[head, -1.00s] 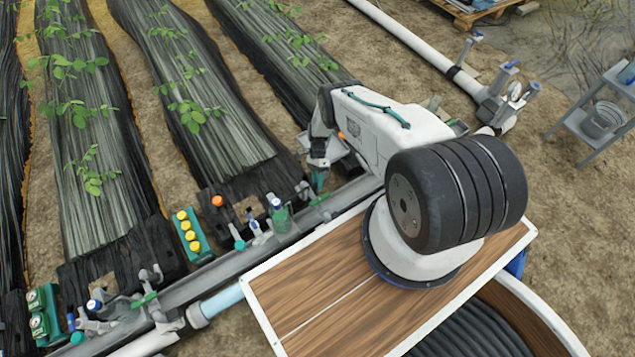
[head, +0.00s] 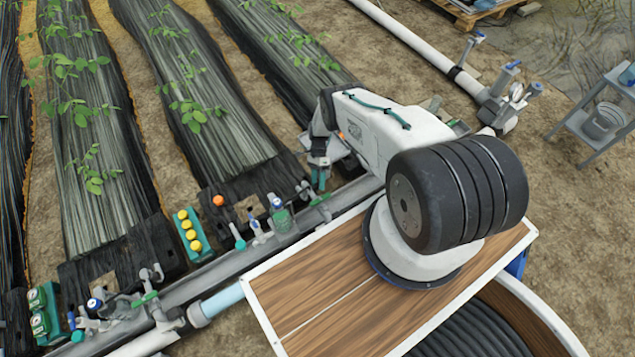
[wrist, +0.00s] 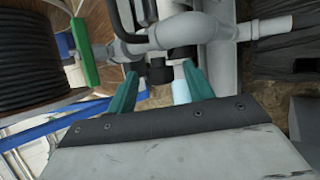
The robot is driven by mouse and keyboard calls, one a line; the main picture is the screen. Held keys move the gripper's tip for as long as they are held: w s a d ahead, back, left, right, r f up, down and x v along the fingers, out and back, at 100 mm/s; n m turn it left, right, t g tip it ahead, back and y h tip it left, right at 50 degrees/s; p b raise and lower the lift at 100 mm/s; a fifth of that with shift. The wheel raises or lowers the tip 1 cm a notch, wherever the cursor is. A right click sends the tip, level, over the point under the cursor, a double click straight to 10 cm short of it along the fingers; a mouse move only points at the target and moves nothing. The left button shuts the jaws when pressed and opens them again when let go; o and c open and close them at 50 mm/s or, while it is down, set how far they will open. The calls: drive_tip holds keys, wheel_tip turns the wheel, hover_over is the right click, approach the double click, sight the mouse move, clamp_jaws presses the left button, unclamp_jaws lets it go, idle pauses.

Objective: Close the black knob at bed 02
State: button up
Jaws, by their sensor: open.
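In the wrist view a black knob (wrist: 160,71) sits on a grey pipe fitting. My gripper (wrist: 161,78) has its two green fingers apart, one on each side of the knob. I cannot tell whether either finger touches it. A pale blue and white cylinder (wrist: 180,88) also shows between the fingers, near the right one. In the head view my gripper (head: 321,178) points down beside the grey manifold pipe (head: 345,190), at the end of a covered bed. The knob is hidden there by the arm, and no bed label is readable.
A green lever handle (wrist: 84,54) and grey pipes lie close by in the wrist view. The wooden deck (head: 330,300) is mostly clear.

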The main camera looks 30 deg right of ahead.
drive_tip(key=v, duration=0.7)
drive_tip(key=shift+w, duration=0.15)
drive_tip(key=shift+r, duration=0.1)
